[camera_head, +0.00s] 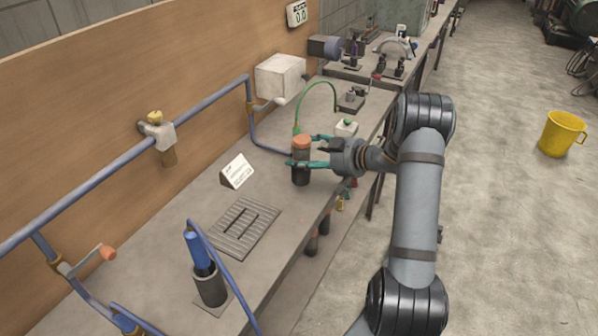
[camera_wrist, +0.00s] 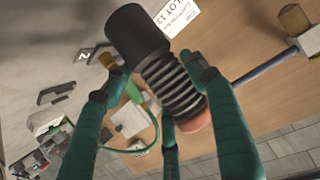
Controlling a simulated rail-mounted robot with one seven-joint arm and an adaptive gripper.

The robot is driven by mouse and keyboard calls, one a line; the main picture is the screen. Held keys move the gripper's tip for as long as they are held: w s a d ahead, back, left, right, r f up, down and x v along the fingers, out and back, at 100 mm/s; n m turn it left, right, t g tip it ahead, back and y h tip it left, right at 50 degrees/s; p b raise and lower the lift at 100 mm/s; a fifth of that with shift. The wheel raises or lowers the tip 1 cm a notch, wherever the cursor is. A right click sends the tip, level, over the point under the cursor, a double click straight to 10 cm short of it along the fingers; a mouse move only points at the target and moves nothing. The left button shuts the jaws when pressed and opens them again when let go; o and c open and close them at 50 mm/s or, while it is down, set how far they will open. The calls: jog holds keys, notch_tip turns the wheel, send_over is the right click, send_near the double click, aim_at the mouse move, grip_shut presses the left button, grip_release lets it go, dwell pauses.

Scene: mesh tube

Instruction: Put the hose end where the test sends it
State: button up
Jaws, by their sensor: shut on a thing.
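My gripper (camera_head: 305,152), with teal fingers, is shut around a dark cylinder with an orange top (camera_head: 301,172) and holds it upright. Whether its base touches the bench cannot be told. In the wrist view, my gripper (camera_wrist: 160,85) grips this piece, which shows a smooth black end, a ribbed middle (camera_wrist: 170,83) and an orange-red end. I cannot tell for sure that it is the hose end. A blue hose piece (camera_head: 198,252) stands in a dark cup (camera_head: 211,289) near the front. A white card (camera_head: 238,171) stands on the bench; it shows "LOT 13" in the wrist view (camera_wrist: 176,12).
A slotted grey plate (camera_head: 265,212) lies on the bench (camera_head: 190,195). A green hose (camera_head: 316,85) arches behind my gripper, near a white box with a green button (camera_head: 346,128). Blue pipes (camera_head: 205,108) run along the wall. A wall display (camera_head: 297,14) appears to read 0.0.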

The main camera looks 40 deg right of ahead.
aim_at(307, 172)
jog(key=shift+w+a+f, duration=0.2)
jog(key=shift+a+f, duration=0.25)
jog(key=shift+a, duration=0.3)
jog(key=shift+a+f, duration=0.1)
jog(key=shift+f, duration=1.9)
jog(key=shift+f, duration=0.1)
jog(key=shift+f, duration=0.15)
jog(key=o, duration=1.4)
